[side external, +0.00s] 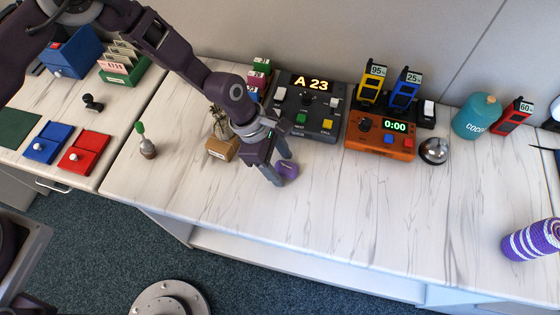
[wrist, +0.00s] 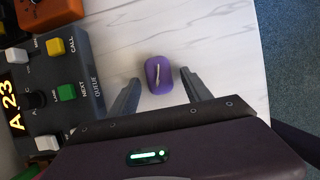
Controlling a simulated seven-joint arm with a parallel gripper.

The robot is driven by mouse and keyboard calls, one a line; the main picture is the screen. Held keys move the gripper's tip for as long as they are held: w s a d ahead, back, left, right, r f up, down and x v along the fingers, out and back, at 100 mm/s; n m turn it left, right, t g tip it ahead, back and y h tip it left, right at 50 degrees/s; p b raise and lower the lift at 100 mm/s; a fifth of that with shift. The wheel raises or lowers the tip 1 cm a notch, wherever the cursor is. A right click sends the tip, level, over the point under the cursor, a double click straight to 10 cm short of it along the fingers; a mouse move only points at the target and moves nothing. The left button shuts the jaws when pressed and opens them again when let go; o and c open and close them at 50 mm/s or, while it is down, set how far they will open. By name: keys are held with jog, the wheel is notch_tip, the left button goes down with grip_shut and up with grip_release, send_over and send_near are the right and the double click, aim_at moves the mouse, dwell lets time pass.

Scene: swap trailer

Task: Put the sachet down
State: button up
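The sachet (side external: 289,169) is a small purple, rounded piece. It appears to rest on the pale marbled counter (side external: 330,215), in front of the dark console. In the wrist view the sachet (wrist: 153,82) shows a pale streak on top. My gripper (side external: 282,171) points down at it, low over the counter. In the wrist view the two fingers of my gripper (wrist: 160,76) stand apart, one on each side of the sachet, with a visible gap on both sides. The gripper is open and holds nothing.
The dark console (side external: 327,132) reading "A 23" is close behind. An orange timer box (side external: 380,148) and a silver bell (side external: 434,151) stand to the right. A potted plant (side external: 221,150) in a wooden block is left. The counter's front middle is clear.

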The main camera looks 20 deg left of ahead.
jog(key=s+a+r+m+t+y, duration=0.1)
jog(key=a+r+m, duration=0.2)
jog(key=a+r, duration=0.5)
jog(key=s+a+r+m+t+y, duration=0.15)
jog(key=a+r, duration=0.25)
jog(key=r, duration=0.7)
jog(key=a+r+m, duration=0.4)
jog(key=a+r, duration=0.2)
jog(key=r, duration=0.4)
jog(key=s+a+r+m+t+y, duration=0.1)
jog(key=s+a+r+m, duration=0.2)
jog(key=s+a, duration=0.4)
jog(key=s+a+r+m+t+y, duration=0.1)
jog(key=s+a+r+m, duration=0.3)
jog(key=s, duration=0.7)
jog(key=a+m+t, duration=0.1)
jog(key=a+m, duration=0.1)
jog(key=a, duration=0.1)
jog(key=shift+s+r, duration=0.2)
jog(key=shift+s, duration=0.2)
jog(key=shift+m, duration=0.25)
